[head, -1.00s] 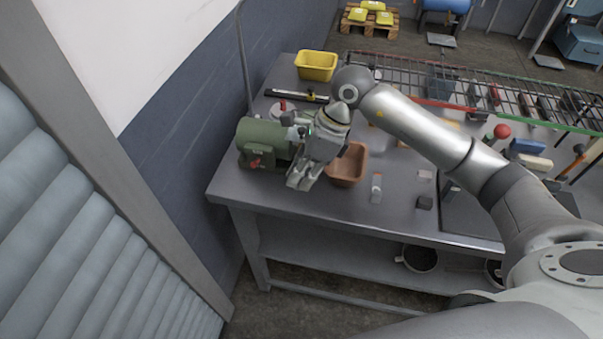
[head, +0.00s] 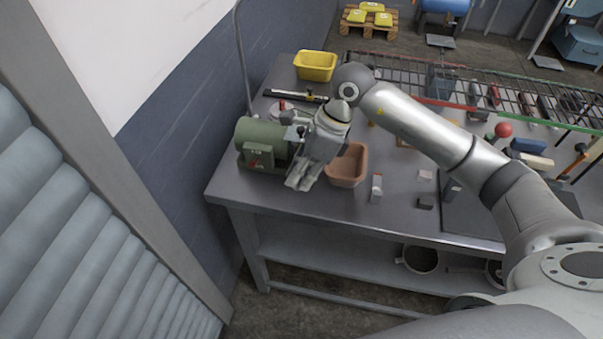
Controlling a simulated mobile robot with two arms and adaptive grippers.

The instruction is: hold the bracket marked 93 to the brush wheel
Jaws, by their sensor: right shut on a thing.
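My right gripper (head: 299,181) reaches down at the right side of the green bench motor (head: 258,138), in front of the place where its shaft end lies. It is shut on a small part that the fingers mostly hide. I take this part for the bracket, but no 93 can be read. A small grey piece (head: 294,132) shows between the motor and my gripper; I cannot tell what it belongs to. The brush wheel cannot be made out behind my gripper, so I cannot tell whether the held part touches it. My left gripper is not in view.
A brown bin (head: 347,166) stands just right of my gripper. A yellow bin (head: 316,66) is at the back. Small blocks (head: 376,188) lie on the grey bench (head: 300,203). A wire rack (head: 480,85) runs along the far side. A wall is close on the left.

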